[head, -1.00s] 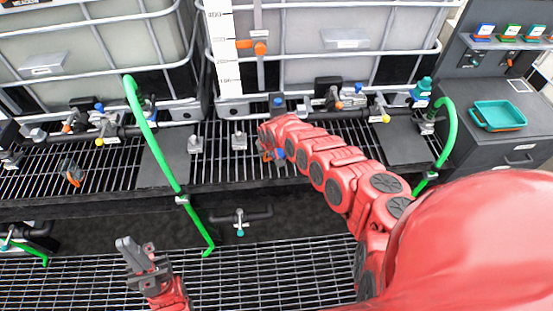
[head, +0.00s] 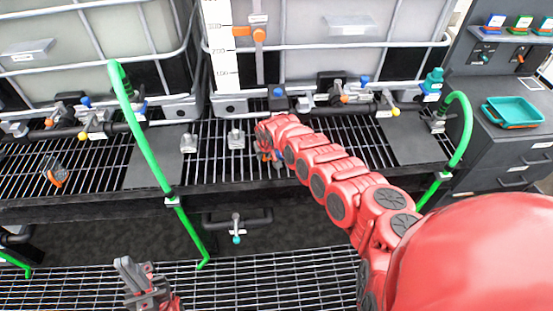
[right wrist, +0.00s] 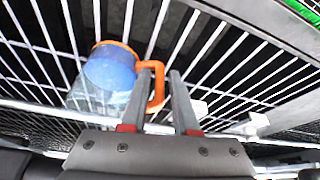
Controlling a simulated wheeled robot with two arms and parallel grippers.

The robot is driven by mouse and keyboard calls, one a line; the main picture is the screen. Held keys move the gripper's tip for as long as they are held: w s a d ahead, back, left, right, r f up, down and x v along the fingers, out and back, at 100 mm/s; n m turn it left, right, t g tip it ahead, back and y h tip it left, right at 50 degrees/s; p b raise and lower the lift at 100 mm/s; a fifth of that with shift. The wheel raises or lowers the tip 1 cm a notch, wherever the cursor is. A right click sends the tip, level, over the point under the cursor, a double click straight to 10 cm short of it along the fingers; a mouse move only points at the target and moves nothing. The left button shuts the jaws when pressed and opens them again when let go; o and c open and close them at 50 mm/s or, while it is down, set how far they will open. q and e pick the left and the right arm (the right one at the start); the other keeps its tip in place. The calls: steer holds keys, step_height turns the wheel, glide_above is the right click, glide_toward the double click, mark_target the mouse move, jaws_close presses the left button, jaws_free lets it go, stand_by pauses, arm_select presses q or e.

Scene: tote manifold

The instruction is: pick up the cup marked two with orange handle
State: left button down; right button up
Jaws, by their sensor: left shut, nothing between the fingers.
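A clear cup (right wrist: 88,97) with an orange rim, an orange handle and something blue inside shows in the right wrist view, over the grate. No number is readable on it. My right gripper (right wrist: 165,72) is open, with its fingers at the handle; the handle overlaps the left finger, and I cannot tell whether they touch. In the head view my right arm reaches to the middle of the grated shelf, and its wrist hides most of the cup, leaving small blue and orange bits (head: 275,156). My left gripper (head: 130,268) is shut and empty at the lower left.
Valves and pipes line the back below white totes (head: 110,45). Green hoses (head: 150,150) rise at left and right. A teal tray (head: 513,110) sits on the right cabinet.

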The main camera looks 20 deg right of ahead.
steer(key=shift+w+f, duration=0.1)
steer(key=shift+w, duration=0.05)
jaws_close()
stand_by(1.4)
